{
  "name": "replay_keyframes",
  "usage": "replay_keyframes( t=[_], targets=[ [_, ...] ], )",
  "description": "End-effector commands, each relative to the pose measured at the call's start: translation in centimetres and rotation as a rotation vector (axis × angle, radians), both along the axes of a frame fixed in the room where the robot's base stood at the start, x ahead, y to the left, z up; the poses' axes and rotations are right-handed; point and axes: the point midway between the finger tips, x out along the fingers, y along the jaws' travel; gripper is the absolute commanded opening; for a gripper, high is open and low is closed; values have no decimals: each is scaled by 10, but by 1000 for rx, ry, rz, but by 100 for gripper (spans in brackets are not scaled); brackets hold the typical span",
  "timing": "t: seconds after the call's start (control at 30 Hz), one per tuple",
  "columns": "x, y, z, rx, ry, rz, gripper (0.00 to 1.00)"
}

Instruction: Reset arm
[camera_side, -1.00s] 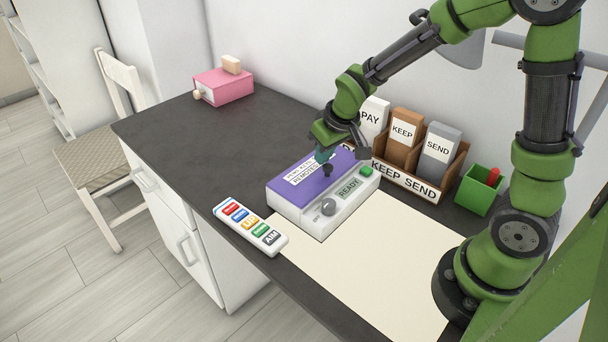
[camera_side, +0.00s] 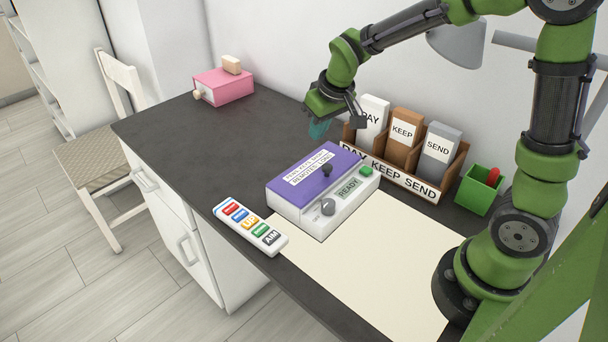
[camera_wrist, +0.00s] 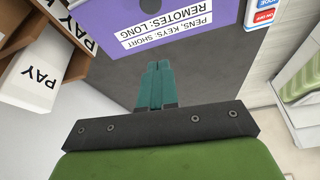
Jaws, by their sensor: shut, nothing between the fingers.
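My gripper (camera_side: 319,128) is raised above the dark desk, behind the purple-topped box (camera_side: 311,180) and left of the PAY block. Its teal fingers are together and empty; they also show in the wrist view (camera_wrist: 157,68), pointing at bare desk beside the box. The box has a white front with a dark knob, a READY label and a green button, and a black knob on its purple top. In the wrist view the purple top (camera_wrist: 187,20) carries a label reading "PENS, KEYS: SHORT" and "REMOTES: LONG".
A wooden sorter (camera_side: 398,178) holds PAY (camera_side: 372,120), KEEP (camera_side: 406,133) and SEND (camera_side: 438,152) blocks. A remote (camera_side: 250,226) lies at the desk's front edge. A green cup (camera_side: 478,190) stands right, a pink box (camera_side: 223,87) back left. The desk between pink and purple boxes is clear.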

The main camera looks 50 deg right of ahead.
Motion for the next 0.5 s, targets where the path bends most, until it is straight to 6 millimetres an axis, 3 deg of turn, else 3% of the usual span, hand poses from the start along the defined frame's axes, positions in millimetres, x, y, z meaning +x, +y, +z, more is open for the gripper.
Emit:
replay_keyframes(
  t=[0.2, 0.37, 0.5],
  targets=[
    [-12, 2, 35, -1, -4, 1, 0],
    [-18, 3, 42, 10, 5, -10, 0],
    [-47, 13, 42, 74, 19, -55, 0]
  ],
)
